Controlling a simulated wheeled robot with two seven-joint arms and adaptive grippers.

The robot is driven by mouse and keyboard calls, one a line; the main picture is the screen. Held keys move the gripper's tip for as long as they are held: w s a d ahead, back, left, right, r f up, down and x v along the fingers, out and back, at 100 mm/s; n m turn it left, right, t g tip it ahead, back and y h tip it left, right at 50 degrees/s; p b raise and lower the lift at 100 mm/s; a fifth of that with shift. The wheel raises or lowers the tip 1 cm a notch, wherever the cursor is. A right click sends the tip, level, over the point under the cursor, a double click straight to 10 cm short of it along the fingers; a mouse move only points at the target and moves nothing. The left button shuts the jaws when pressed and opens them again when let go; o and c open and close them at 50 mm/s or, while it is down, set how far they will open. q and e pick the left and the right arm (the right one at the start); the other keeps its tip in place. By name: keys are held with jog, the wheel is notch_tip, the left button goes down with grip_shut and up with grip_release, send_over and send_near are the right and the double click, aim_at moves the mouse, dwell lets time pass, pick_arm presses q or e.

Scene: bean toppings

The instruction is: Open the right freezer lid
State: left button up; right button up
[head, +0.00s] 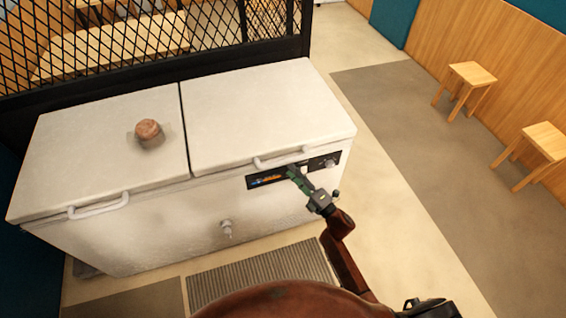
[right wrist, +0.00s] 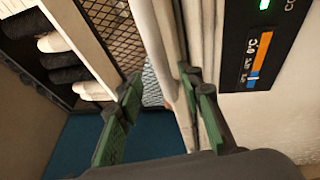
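The white chest freezer (head: 165,215) has two closed lids. The right freezer lid (head: 258,108) lies flat, with a white handle (head: 270,163) on its front edge. My right gripper (head: 293,173) is at the freezer front, just below the right end of that handle. In the right wrist view its two green fingers (right wrist: 160,108) are spread apart. The pale handle bar (right wrist: 159,50) runs between them, nearer the right finger; I cannot tell whether they touch. My left gripper is not in view.
A round brown object (head: 148,129) sits on the left lid (head: 100,140). A control panel (head: 268,177) is on the freezer front beside my gripper. A black mesh partition (head: 150,45) stands behind. Wooden stools (head: 470,75) stand at right; the floor between is clear.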

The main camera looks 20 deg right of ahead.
aim_at(283, 162)
jog(key=x, duration=0.6)
jog(key=shift+w+a, duration=0.1)
jog(key=shift+w, duration=0.05)
jog(key=shift+c, duration=0.6)
grip_shut()
